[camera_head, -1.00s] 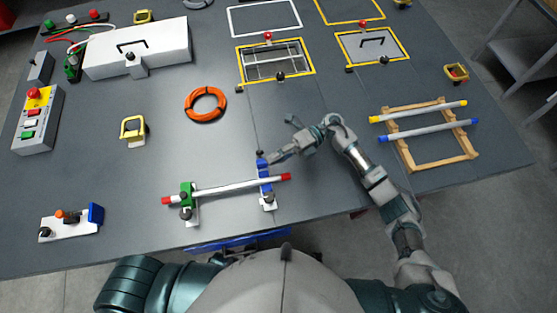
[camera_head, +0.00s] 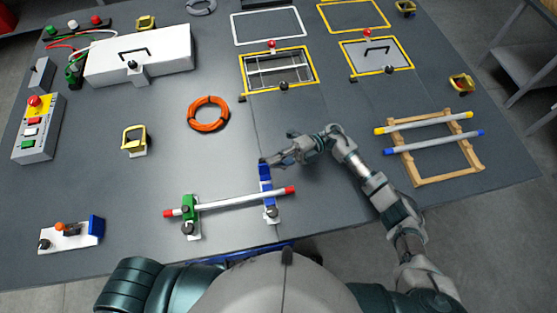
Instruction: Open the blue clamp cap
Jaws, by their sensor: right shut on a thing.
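The blue clamp cap (camera_head: 265,172) is on the right-hand clamp near the front middle of the table. A white tube with red ends (camera_head: 240,202) lies across this clamp and the green clamp (camera_head: 188,207) to its left. The blue cap extends from the tube toward the back of the table. My right gripper (camera_head: 267,161) reaches in from the right and is shut on the cap's far end, partly hiding it. I cannot tell the cap's exact angle. My left gripper is out of view.
An orange ring (camera_head: 208,114) lies behind the clamps. A wooden rack (camera_head: 448,179) with yellow-ended and blue-ended tubes is at the right. A small white fixture with a blue block (camera_head: 96,227) is at the front left. The table around the clamps is mostly clear.

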